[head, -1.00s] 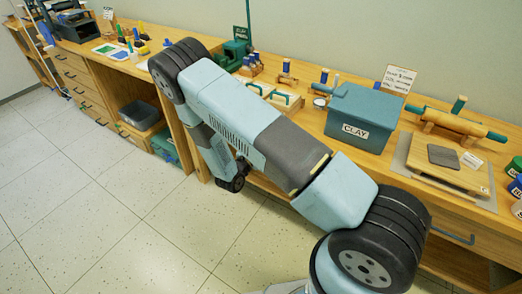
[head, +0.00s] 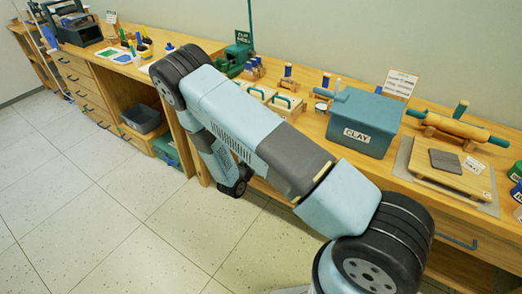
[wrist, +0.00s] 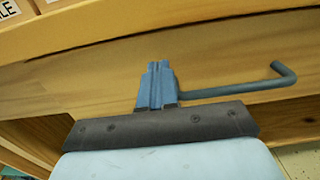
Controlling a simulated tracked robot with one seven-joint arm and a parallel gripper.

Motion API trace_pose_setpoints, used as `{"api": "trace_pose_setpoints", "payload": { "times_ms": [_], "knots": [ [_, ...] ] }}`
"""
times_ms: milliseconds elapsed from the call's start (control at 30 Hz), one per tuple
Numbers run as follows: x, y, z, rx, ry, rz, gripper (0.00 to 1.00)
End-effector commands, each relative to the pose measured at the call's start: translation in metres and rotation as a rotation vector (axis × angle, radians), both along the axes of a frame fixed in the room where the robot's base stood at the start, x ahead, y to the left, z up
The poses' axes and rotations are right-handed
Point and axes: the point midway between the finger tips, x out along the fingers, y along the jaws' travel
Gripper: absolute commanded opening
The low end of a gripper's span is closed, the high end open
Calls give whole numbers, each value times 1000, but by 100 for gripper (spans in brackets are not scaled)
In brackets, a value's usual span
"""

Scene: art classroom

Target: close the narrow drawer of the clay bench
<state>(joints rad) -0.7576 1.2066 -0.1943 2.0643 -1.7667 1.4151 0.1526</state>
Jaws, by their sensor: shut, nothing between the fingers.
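The clay bench (head: 397,170) runs along the wall with a teal CLAY box (head: 368,120) on it. In the wrist view a plain wooden drawer front (wrist: 75,82) lies under the bench top's edge. A blue-grey bar handle (wrist: 235,91) with a bent end is on it. My gripper (wrist: 157,68) is shut and empty, its fingertips at the drawer front beside the handle's left end. I cannot tell whether they touch, nor how far out this drawer stands. In the head view my arm hides the gripper and that stretch of the bench front.
Another drawer handle (head: 457,242) shows on the bench front at right. A rolling pin (head: 455,128) and a wooden board (head: 450,172) lie on top. A grey bin (head: 141,118) sits under the bench at left. The tiled floor (head: 90,200) is clear.

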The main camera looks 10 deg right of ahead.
Motion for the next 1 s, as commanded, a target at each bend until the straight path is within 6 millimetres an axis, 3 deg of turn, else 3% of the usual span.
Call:
{"api": "trace_pose_setpoints", "payload": {
  "times_ms": [500,733,1000],
  "knots": [
    [-69,68,-1,3,1,11,0],
    [-83,81,-1,4,2,11,0],
    [-84,82,3,12,-3,-2,0]
  ]
}}
